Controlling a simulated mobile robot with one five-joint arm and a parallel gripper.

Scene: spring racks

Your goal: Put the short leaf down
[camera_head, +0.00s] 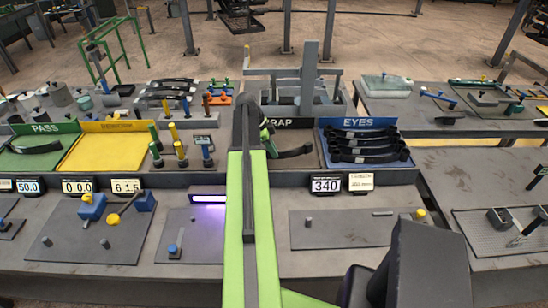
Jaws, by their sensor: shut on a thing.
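A short dark curved leaf (294,153) shows just right of my green arm, over the dark section labelled WRAP (306,124). My gripper (268,142) is shut on the leaf near its left end. My arm hides part of the gripper and whatever of the leaf lies behind it. I cannot tell whether the leaf touches the surface below.
A blue EYES tray (359,122) holds several stacked dark leaves. A green PASS tray (20,160) holds one dark leaf (37,149). The yellow tray (97,155) looks empty. Green and yellow-topped pegs (179,153) stand left of my arm. A grey press-like frame (309,72) rises behind.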

